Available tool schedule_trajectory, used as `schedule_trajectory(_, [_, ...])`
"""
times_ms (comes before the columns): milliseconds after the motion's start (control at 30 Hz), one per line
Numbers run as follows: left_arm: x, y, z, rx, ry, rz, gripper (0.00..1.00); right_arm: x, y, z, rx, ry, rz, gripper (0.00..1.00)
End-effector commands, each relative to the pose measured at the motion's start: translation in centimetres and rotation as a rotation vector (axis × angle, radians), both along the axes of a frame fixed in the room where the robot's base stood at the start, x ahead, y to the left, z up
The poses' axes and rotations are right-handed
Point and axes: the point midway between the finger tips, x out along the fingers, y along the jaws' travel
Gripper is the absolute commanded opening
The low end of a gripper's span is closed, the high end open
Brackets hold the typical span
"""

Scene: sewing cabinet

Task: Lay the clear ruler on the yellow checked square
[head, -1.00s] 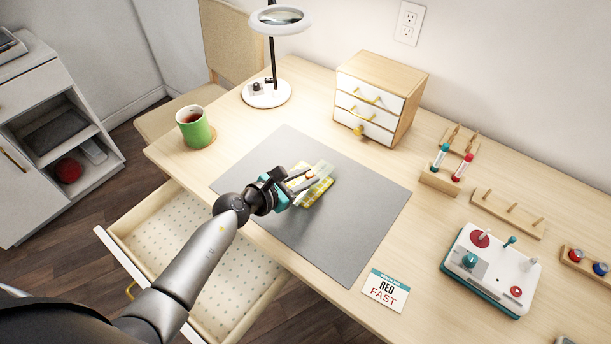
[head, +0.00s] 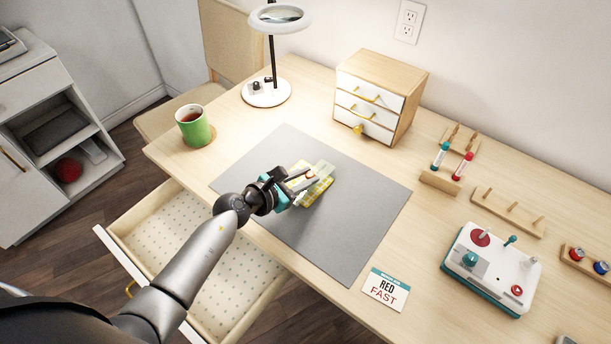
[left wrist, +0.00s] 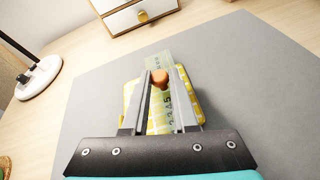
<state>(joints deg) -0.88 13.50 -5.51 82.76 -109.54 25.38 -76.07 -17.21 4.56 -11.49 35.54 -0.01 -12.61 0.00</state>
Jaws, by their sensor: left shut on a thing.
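The yellow checked square (head: 322,193) lies on the grey mat (head: 350,235). My left gripper (head: 303,178) is over the square and shut on the clear ruler (head: 323,169). In the left wrist view the fingers (left wrist: 160,85) close on a small orange-brown knob on the ruler (left wrist: 158,60). The ruler lies lengthwise over the square (left wrist: 197,100), and its far end reaches past the square's far edge. I cannot tell whether the ruler touches the cloth. The fingers hide part of both. My right gripper is not in view.
An open dotted drawer (head: 165,225) juts out below the desk's front edge. A green mug (head: 195,130), a magnifier lamp (head: 267,92) and a small drawer cabinet (head: 375,100) stand around the mat. A card (head: 386,290) lies at its right corner. The mat around the square is clear.

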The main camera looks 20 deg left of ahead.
Motion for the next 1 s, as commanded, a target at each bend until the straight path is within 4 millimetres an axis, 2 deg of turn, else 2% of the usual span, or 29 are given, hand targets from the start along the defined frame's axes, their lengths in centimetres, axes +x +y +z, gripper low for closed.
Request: schedule_trajectory(1000, [0.0,0.0,-1.2,0.000,0.000,0.000,0.00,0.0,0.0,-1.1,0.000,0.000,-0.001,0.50])
